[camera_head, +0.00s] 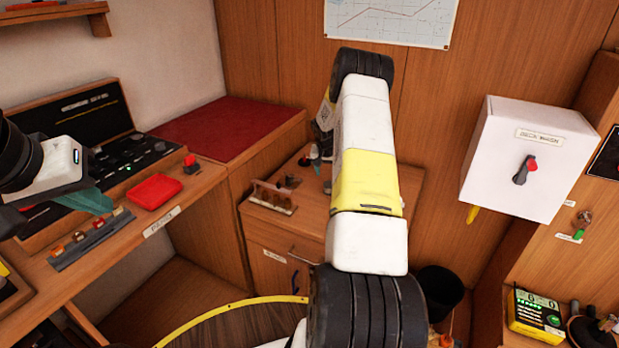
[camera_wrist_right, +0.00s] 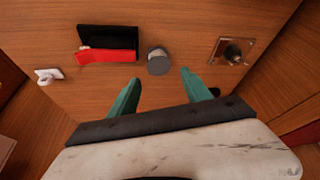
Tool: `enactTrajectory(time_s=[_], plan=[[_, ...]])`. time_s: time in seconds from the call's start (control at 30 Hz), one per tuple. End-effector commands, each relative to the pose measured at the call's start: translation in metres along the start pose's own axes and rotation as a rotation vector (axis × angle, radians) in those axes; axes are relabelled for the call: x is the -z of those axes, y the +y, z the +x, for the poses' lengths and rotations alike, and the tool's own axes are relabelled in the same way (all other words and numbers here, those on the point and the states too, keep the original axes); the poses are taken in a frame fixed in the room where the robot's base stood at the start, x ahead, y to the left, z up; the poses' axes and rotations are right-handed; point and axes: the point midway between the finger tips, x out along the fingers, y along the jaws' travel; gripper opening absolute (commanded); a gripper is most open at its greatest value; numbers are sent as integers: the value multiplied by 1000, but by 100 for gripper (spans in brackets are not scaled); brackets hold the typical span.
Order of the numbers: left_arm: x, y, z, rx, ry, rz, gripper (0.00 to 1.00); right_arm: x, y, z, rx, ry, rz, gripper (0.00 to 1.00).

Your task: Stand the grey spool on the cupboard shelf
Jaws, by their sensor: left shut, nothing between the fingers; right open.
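A small grey round thing (camera_wrist_right: 159,66), which looks like the grey spool, stands on a brown wooden surface in the right wrist view. My right gripper (camera_wrist_right: 160,92) is open and empty, its two teal fingers pointing towards it; the spool lies just beyond and between the fingertips, apart from them. In the head view my right arm hides the spool and most of that gripper. My left gripper (camera_head: 88,201) is shut and empty above the left desk, near the red tray (camera_head: 154,191). I cannot make out which shelf is the cupboard's.
In the right wrist view, a red and black box (camera_wrist_right: 108,50) stands left of the spool, a square metal fitting (camera_wrist_right: 231,51) right of it, and a white piece (camera_wrist_right: 48,75) further left. A wooden rack (camera_head: 272,198) stands on the cabinet. A white box (camera_head: 525,160) hangs at right.

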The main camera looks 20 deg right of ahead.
Motion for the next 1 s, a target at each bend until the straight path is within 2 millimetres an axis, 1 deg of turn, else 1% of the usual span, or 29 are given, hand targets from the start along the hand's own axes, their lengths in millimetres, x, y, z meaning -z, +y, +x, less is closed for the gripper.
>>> enactTrajectory(time_s=[0.03,0.1,0.47,0.7,0.83,1.0], plan=[[0,0,0,0,0,0,0,-2,3,12,-3,-3,7,57],[0,0,0,0,0,0,0,-3,6,21,-5,-3,14,57],[0,0,0,0,0,0,0,-4,6,60,-6,-5,17,57],[0,0,0,0,0,0,0,-2,4,94,-6,-5,17,57],[0,0,0,0,0,0,0,-1,4,102,-6,-5,17,57],[0,0,0,0,0,0,0,-1,4,103,-6,-4,16,57]])
